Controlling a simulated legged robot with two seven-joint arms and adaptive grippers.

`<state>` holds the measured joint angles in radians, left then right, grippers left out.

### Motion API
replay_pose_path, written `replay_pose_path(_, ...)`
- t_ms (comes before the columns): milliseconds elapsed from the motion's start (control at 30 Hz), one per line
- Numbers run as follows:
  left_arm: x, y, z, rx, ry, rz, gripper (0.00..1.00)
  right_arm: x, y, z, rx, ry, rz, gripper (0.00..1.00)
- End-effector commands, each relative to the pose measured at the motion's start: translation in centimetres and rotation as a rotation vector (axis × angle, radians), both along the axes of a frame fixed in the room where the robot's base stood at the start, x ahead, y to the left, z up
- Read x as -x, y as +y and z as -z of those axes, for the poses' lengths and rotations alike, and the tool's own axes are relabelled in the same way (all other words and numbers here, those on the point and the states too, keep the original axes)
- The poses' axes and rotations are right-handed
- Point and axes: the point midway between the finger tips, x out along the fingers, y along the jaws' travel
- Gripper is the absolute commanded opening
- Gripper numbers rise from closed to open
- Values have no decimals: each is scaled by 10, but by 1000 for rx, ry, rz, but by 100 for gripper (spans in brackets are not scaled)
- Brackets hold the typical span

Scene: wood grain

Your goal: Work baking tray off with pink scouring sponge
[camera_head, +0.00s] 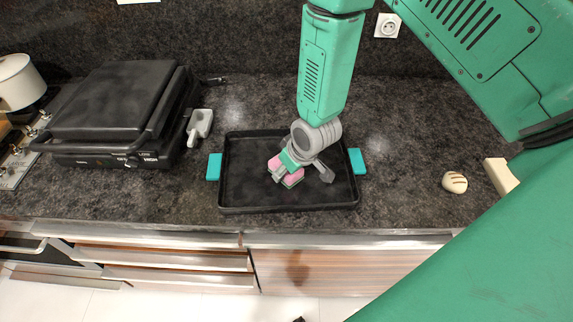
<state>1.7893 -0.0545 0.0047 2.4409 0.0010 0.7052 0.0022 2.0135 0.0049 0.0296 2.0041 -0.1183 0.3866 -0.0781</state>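The black baking tray (240,197), with teal handles at its left and right ends, lies flat on the dark counter. The pink scouring sponge (293,180) is inside the tray, right of its middle, low over or on the floor. My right gripper (281,172) reaches down from above, its grey and teal parts crossing the sponge so that pink shows on both sides. The finger grip is partly hidden and too small to tell. A grey part of the hand sticks out to the lower right. My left gripper is not in view.
A black contact grill (115,100) stands left of the tray, with a small grey-white object (199,125) between them. A pot (18,82) stands far left. A round beige bun-like item (454,182) lies right. Counter between tray and bun is clear.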

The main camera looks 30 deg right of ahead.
Motion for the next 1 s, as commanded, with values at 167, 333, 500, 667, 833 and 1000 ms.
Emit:
replay_pose_path(167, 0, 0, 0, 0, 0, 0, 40, 6, 2, 4, 0, 15, -2, 10)
replay_pose_path(333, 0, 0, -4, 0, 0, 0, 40, 16, 6, 3, 0, 20, -4, 10)
replay_pose_path(500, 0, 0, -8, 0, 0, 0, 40, 31, 13, 2, 0, 23, -4, 10)
replay_pose_path(667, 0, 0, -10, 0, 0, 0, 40, 36, 17, 1, 0, 19, -3, 10)
replay_pose_path(833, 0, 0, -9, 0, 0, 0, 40, 35, 17, 1, 0, 16, -2, 10)
replay_pose_path(1000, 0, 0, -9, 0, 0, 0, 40, 31, 15, 0, -1, 13, -2, 10)
